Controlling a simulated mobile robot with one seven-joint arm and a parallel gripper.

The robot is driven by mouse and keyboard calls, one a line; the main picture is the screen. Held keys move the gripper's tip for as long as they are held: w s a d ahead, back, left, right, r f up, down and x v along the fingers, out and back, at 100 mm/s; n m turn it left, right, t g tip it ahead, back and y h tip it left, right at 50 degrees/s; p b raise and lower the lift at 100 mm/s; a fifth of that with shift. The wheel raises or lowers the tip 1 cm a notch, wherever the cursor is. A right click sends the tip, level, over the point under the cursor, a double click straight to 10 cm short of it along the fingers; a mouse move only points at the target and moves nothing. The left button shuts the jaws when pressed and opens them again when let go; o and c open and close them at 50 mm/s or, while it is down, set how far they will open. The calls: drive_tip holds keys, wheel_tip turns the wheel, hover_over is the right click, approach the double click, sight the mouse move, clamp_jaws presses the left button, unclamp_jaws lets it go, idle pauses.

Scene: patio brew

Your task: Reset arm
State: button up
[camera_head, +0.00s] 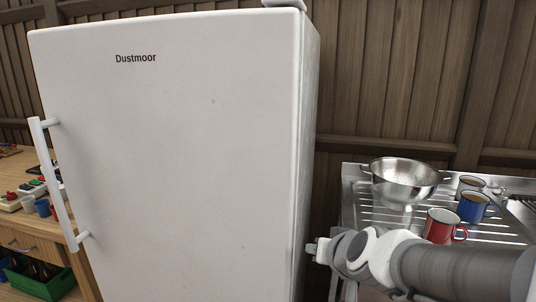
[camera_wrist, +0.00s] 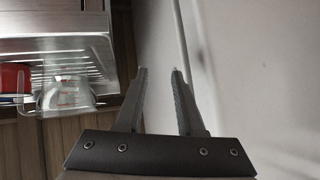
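My gripper (camera_head: 314,248) is at the right side of the white fridge (camera_head: 180,150), low in the head view, with my arm reaching in from the right. In the wrist view my gripper (camera_wrist: 160,71) has its two fingers apart with nothing between them. The fridge's pale wall (camera_wrist: 265,80) fills the right of that view, close to the fingers. I cannot tell whether a finger touches it. The fridge door is shut, with its handle (camera_head: 60,185) on the left edge.
A clear glass vessel (camera_wrist: 68,95) shows in the wrist view. A wooden bench (camera_head: 35,232) with a green crate (camera_head: 40,283) stands left.

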drive_tip(key=s+d+r+n+g+h, duration=0.1)
drive_tip(key=s+d+g, duration=0.1)
drive_tip(key=s, duration=0.7)
drive_tip(key=s+d+r+g, duration=0.1)
drive_tip(key=s+g, duration=0.1)
drive_tip(key=s, duration=0.6)
wheel_tip(320, 180, up, 15)
drive_tip(key=p, duration=1.5)
drive_tip(key=shift+s+d+g, duration=0.2)
drive_tip(key=shift+s+g, duration=0.1)
drive_tip(key=shift+s, duration=0.05)
